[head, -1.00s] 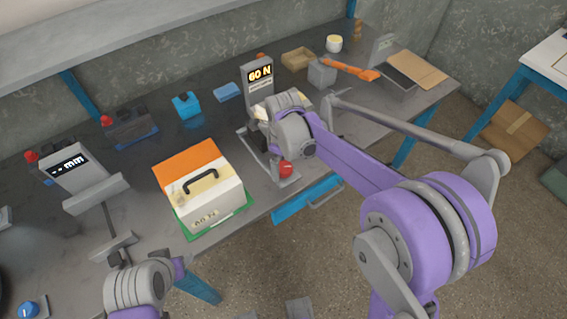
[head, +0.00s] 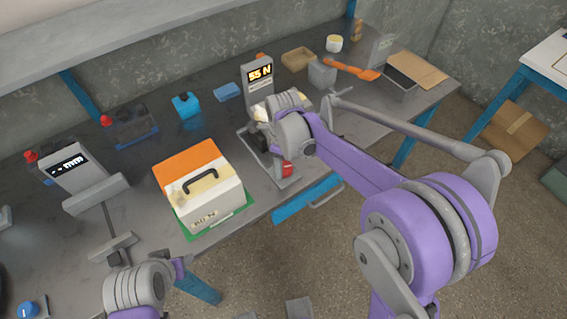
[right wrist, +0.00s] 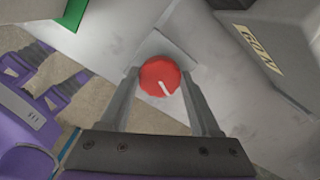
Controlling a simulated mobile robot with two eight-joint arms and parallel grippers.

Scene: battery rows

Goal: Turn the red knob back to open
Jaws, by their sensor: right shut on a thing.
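The red knob (right wrist: 160,77) sits between the fingers of my right gripper (right wrist: 160,85) in the right wrist view. The fingers are shut on it, and a white mark on its face points down and slightly right. In the head view the knob (head: 287,168) shows at the front end of the grey press, partly covered by my right gripper (head: 284,150). The display (head: 259,74) on the press reads 55 N. My left arm comes in at the bottom left of the head view; its fingers (head: 182,264) are only partly seen.
A white and orange box (head: 205,205) with a black handle stands on a green mat (head: 240,216) left of the press. A second display device (head: 70,166) is at the far left. An orange tool (head: 350,70) and a grey block (head: 322,72) lie behind right.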

